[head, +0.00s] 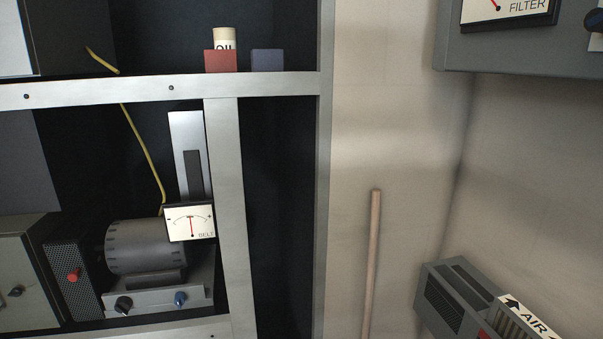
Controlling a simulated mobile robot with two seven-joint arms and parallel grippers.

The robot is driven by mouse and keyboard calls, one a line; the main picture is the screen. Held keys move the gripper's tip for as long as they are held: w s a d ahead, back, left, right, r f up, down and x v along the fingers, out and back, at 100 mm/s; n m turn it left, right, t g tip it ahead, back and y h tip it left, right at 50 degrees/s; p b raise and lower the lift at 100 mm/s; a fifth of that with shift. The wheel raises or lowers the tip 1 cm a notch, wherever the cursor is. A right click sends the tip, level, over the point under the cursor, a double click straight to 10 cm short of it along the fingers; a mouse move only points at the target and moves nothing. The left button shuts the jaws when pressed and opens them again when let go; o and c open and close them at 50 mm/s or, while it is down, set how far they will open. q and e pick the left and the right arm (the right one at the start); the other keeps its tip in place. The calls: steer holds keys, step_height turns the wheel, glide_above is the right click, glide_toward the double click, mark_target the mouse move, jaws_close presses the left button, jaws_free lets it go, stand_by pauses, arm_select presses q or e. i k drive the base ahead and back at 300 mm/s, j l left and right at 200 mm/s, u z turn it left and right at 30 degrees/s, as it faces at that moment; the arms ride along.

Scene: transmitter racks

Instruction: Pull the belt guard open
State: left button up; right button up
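A dark perforated panel with a red knob (73,275) stands at the lower left of the rack, beside a grey ribbed motor (147,246); it looks like the belt guard (66,257). It stands at an angle, and I cannot tell whether it is shut. A white dial marked BELT (190,222) hangs just right of the motor, its red needle near the middle. No belt is clearly visible. Neither of my grippers is in view.
Pale rack posts (226,170) and a shelf rail (150,90) frame the bay. A yellow cable (148,152) hangs by the motor. A wooden stick (372,262) leans on the wall. A grey box marked AIR (455,297) is at lower right, a FILTER gauge (508,9) above.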

mark_target(69, 264)
steer(key=u, duration=1.4)
